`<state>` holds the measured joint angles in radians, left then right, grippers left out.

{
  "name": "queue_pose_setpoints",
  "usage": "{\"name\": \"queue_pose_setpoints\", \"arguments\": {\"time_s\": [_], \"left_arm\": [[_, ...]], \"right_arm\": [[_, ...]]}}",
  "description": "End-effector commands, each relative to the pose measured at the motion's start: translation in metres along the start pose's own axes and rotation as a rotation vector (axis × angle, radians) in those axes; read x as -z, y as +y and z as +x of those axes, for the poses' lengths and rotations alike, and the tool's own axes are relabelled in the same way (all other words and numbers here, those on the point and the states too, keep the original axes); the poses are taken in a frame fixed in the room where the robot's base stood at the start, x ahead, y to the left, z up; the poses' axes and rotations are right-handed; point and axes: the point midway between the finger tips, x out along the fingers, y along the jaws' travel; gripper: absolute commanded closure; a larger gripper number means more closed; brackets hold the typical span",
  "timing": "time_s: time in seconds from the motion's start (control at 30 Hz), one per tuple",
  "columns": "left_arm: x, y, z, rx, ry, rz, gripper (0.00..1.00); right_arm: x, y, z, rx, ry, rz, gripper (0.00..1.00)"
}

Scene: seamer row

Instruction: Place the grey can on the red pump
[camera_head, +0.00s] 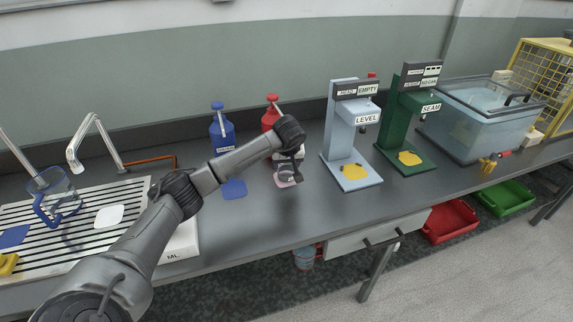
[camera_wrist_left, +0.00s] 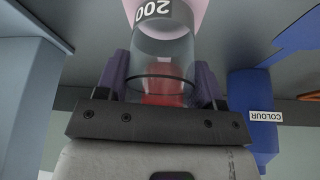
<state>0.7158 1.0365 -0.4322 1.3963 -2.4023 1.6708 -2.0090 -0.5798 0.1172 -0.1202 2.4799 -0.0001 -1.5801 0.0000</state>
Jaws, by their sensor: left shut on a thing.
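My left gripper (camera_head: 290,176) is shut on a see-through greyish can (camera_wrist_left: 163,58) marked 200, and its fingers are on either side of the can in the left wrist view. In the head view the can is small and partly hidden by the gripper, above or on a pink pad (camera_head: 281,183); I cannot tell whether it touches. The red pump (camera_head: 270,116) is a red bottle behind my left wrist, its lower part hidden. Red shows through the can in the left wrist view. My right gripper is not in view.
A blue pump bottle (camera_head: 221,132) with a blue pad (camera_head: 234,189) stands to the left. A light blue LEVEL machine (camera_head: 343,133) and a green SEAM machine (camera_head: 392,128) stand to the right. A clear jug (camera_head: 66,190) is on the drainboard. The counter front is clear.

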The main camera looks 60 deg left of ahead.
Motion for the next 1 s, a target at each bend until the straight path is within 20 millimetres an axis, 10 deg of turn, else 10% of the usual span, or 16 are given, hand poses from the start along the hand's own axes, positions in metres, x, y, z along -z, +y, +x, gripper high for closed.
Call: {"name": "queue_pose_setpoints", "arguments": {"time_s": [0.37,0.4,0.63,1.0], "left_arm": [[-0.0004,-0.0001,0.0018,0.0,0.001,-0.001,0.61],[-0.0007,-0.0001,0.0023,0.0,0.001,-0.001,0.36],[-0.0008,0.0001,0.0022,-0.001,0.001,-0.001,0.14],[0.0012,0.0003,-0.0051,-0.001,0.002,0.0,0.13]], "right_arm": [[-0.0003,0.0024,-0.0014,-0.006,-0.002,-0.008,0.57],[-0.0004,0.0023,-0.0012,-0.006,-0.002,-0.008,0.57],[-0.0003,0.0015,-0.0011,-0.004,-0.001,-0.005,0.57],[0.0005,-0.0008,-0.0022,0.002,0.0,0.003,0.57]]}}
